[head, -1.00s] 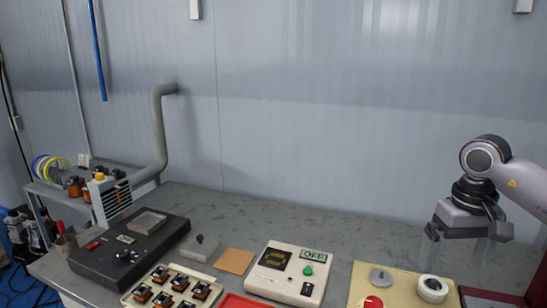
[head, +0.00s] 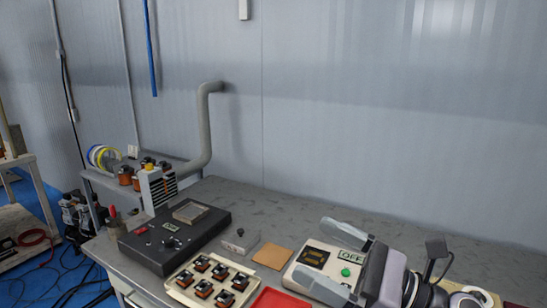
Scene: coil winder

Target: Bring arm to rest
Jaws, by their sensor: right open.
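My right gripper (head: 310,248) is at the lower right of the head view, with its two grey fingers spread apart and pointing left. It is open, with nothing seen between its fingers. It appears in front of the cream tester box (head: 345,271) with the green button and the OFF display, and hides part of it. I cannot tell how high above the box it is. My left gripper and arm are not in view.
A tray of several small coils (head: 178,292), a red tray (head: 278,302), a brown pad (head: 272,256) and a black machine (head: 150,244) are on the grey bench (head: 235,198). A grey duct (head: 204,130) rises behind. The bench's back middle is clear.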

